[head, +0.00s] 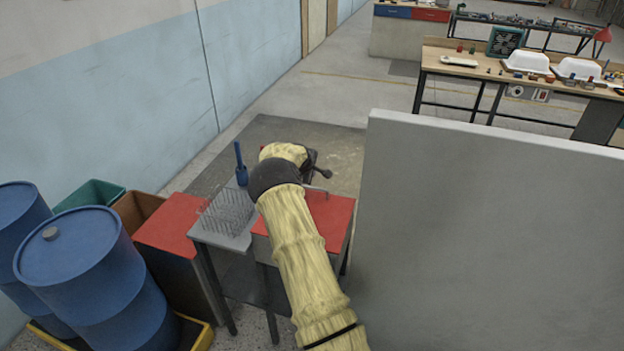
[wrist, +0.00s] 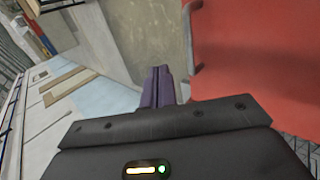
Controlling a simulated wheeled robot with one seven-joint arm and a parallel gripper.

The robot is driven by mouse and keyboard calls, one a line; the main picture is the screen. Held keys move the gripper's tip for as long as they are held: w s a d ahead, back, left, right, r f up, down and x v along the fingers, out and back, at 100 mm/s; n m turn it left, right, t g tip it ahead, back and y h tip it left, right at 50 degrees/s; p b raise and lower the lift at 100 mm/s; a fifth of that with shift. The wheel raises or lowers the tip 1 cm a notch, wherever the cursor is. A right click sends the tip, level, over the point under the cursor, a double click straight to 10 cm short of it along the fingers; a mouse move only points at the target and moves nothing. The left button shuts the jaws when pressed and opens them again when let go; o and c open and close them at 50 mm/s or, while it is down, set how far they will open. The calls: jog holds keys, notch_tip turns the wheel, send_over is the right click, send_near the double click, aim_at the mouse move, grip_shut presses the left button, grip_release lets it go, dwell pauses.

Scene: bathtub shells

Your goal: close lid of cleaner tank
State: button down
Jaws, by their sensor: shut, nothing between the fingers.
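The cleaner tank's red lid (head: 335,212) shows beside and partly behind my arm in the head view. It looks about flat on the tank; whether it is fully down I cannot tell. A thin handle sits at its far edge. In the wrist view the red lid (wrist: 255,60) fills the upper right, with its handle (wrist: 194,48) along its left edge. My gripper (wrist: 161,72) is shut and empty, its purple-grey fingers together just left of that handle. In the head view my gripper (head: 318,172) is at the lid's far side, partly hidden by my arm.
A wire rack (head: 228,212) and a blue upright tool (head: 240,163) stand left of the lid. Blue drums (head: 85,262) and a red-topped cabinet (head: 170,224) are further left. A grey partition (head: 480,235) stands close on the right. Floor beyond the tank is clear.

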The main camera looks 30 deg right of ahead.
notch_tip(320, 180, up, 8)
jog(key=s+a+b, duration=0.1)
jog(key=shift+s+b, duration=0.3)
jog(key=shift+b, duration=0.1)
jog(key=shift+w+a, duration=0.1)
jog(key=s+a+m+g+y, duration=0.1)
jog(key=s+a+m+y, duration=0.1)
jog(key=s+a, duration=0.8)
jog(key=s+a+m+g+y, duration=0.1)
jog(key=s+a+m+y, duration=0.1)
jog(key=s+a, duration=0.8)
jog(key=s+a+r+m+y, duration=0.1)
jog(key=s+a+m, duration=0.3)
jog(key=s+a, duration=0.6)
jog(key=s+y, duration=0.1)
jog(key=s, duration=0.8)
jog(key=shift+a+g, duration=0.25)
jog(key=shift+g, duration=0.15)
jog(key=shift+s, duration=0.1)
